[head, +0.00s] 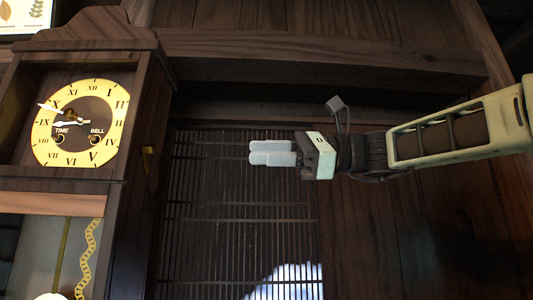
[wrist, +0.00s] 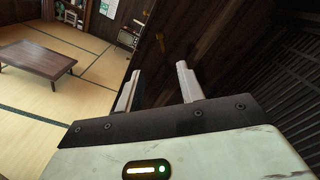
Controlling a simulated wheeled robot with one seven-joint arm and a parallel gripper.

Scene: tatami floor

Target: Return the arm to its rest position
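My gripper (head: 251,152) is stretched out to the left across the middle of the head view, in front of a dark slatted panel. Its two pale fingers look close together from there. In the wrist view my gripper (wrist: 158,71) shows its fingers spread apart with a clear gap. Nothing is between them. My arm (head: 450,130) reaches in from the right edge of the head view and is roughly level.
A wooden wall clock (head: 75,122) with a yellow dial stands left of the fingers. The slatted panel (head: 215,215) and dark wood wall are behind. The wrist view shows a low table (wrist: 32,58) on open tatami (wrist: 40,112).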

